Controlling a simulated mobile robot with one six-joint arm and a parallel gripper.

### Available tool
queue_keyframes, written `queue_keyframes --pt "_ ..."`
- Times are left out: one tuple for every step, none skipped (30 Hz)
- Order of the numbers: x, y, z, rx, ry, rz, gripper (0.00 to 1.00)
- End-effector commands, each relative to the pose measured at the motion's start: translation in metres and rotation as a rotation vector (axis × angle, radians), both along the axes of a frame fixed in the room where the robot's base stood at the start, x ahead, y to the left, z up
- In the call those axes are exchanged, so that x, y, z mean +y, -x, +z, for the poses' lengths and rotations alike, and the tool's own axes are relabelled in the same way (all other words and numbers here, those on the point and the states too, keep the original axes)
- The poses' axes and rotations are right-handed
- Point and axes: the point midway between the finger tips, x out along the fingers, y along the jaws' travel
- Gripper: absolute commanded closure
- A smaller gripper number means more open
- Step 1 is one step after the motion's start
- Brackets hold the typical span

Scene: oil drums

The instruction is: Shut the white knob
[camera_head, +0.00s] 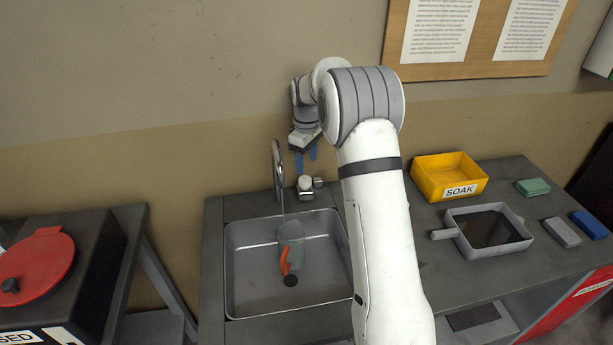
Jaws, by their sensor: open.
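The white knob (305,184) sits behind the sink on the counter, just right of the curved metal faucet (276,165). A small grey part is beside it on the right. My gripper (306,157) points down above the knob, with its two blue fingers apart and nothing seen between them. The fingertips look a little above the knob; I cannot tell the exact gap. A grey jug with an orange handle (291,245) is in the metal sink (250,290) below the faucet. A thin pale line runs down from the spout toward the jug.
My arm hides the sink's right edge. On the right of the counter are a yellow bin labelled SOAK (430,188), a grey tray of dark liquid (457,240) and several small blocks. The wall is close behind.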

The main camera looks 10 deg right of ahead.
Motion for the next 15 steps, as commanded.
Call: queue_keyframes --pt "0.0 0.001 -0.007 0.003 0.0 0.0 0.44" --pt "0.0 0.001 -0.012 0.004 -0.001 -0.001 0.44" --pt "0.0 0.001 -0.019 0.004 0.0 -0.001 0.44" --pt "0.0 0.001 -0.024 0.005 0.0 -0.001 0.44" --pt "0.0 0.001 -0.029 0.004 -0.001 -0.001 0.44" --pt "0.0 0.001 -0.035 0.004 -0.001 -0.001 0.44" --pt "0.0 0.001 -0.039 0.003 0.0 -0.001 0.44" --pt "0.0 0.001 -0.044 0.003 0.0 -0.001 0.44" --pt "0.0 0.001 -0.049 0.004 -0.001 -0.001 0.44" --pt "0.0 0.001 -0.052 0.003 0.0 -0.001 0.44" --pt "0.0 0.001 -0.055 0.001 0.0 -0.001 0.44" --pt "0.0 0.001 -0.059 0.001 0.0 -0.001 0.44" --pt "0.0 0.001 -0.061 0.001 0.0 -0.002 0.44" --pt "0.0 0.001 -0.062 0.001 0.0 -0.002 0.44" --pt "0.0 0.001 -0.064 0.0 0.0 -0.002 0.44"
